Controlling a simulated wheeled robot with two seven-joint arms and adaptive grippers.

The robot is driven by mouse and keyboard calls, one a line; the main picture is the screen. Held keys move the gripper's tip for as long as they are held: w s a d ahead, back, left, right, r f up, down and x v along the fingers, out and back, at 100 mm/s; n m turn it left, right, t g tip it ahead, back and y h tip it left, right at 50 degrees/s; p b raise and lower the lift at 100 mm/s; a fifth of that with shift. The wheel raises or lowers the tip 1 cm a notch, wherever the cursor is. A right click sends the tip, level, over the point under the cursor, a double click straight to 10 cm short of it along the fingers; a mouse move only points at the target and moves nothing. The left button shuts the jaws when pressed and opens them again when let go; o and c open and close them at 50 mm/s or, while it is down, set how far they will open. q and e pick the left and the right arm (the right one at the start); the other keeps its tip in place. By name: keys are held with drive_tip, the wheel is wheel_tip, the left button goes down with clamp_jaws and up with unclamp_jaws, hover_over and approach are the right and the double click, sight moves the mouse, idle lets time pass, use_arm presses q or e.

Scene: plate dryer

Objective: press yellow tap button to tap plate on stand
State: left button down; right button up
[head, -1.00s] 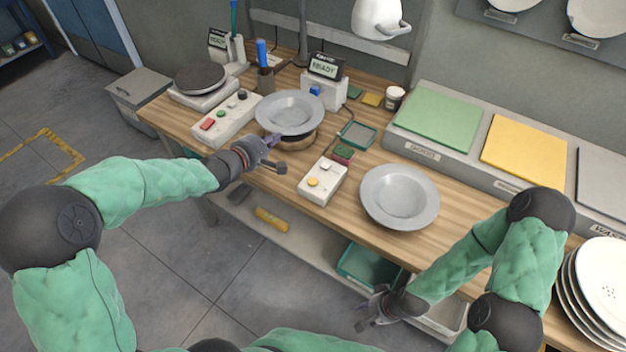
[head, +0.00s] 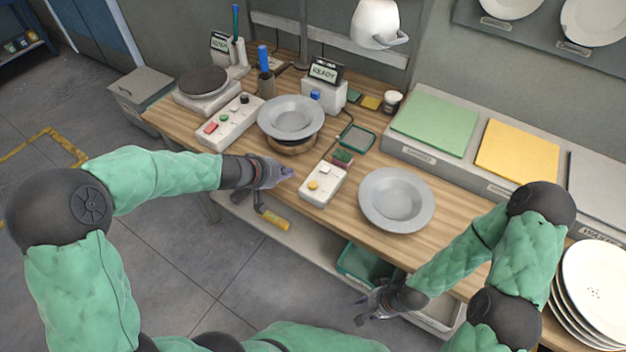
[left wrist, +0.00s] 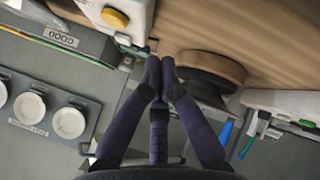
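The yellow tap button (head: 313,185) sits on a white control box (head: 325,198) near the table's front edge; it also shows in the left wrist view (left wrist: 115,18). A grey plate (head: 291,116) lies on a round wooden stand (head: 293,147), behind and left of the box. My left gripper (head: 288,173) is just left of the box, apart from the button. In the left wrist view its fingertips (left wrist: 160,65) are together, with nothing seen between them. My right gripper (head: 370,303) is low in front of the table, fingers spread and empty.
A second grey plate (head: 396,199) lies right of the box. Another control box (head: 229,124) with several coloured buttons is at the left. A display reading READY (head: 323,72) stands behind the stand. White plates (head: 597,285) are stacked at the right.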

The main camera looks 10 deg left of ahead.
use_arm(q)
drive_tip(key=m, duration=0.1)
drive_tip(key=m+p, duration=0.1)
drive_tip(key=m, duration=0.1)
drive_tip(key=s+m+g+y, duration=0.1)
drive_tip(key=m, duration=0.1)
drive_tip(key=shift+s+a+f+p, duration=0.1)
drive_tip(key=shift+a+f+p, duration=0.1)
drive_tip(key=shift+a+p, duration=0.1)
drive_tip(key=m, duration=0.2)
drive_tip(key=a+m+y+p, duration=0.1)
drive_tip(key=m, duration=0.2)
drive_tip(key=shift+r+p, duration=0.1)
drive_tip(key=shift+p, duration=0.2)
drive_tip(key=r+m+p, duration=0.1)
drive_tip(key=m+p, duration=0.1)
drive_tip(key=m, duration=0.3)
wheel_tip(320, 180, up, 8)
drive_tip(key=m+h+p, duration=0.2)
drive_tip(key=m+p, duration=0.5)
drive_tip(key=m, duration=1.7)
hover_over(310, 185)
drive_tip(key=shift+f+h+b, duration=0.15)
drive_tip(key=shift+h+b, duration=0.15)
drive_tip(key=shift+f, duration=0.1)
wheel_tip(310, 185, down, 7)
drive_tip(key=b, duration=0.6)
drive_tip(key=shift+f+b, duration=0.8)
drive_tip(key=shift+b, duration=0.3)
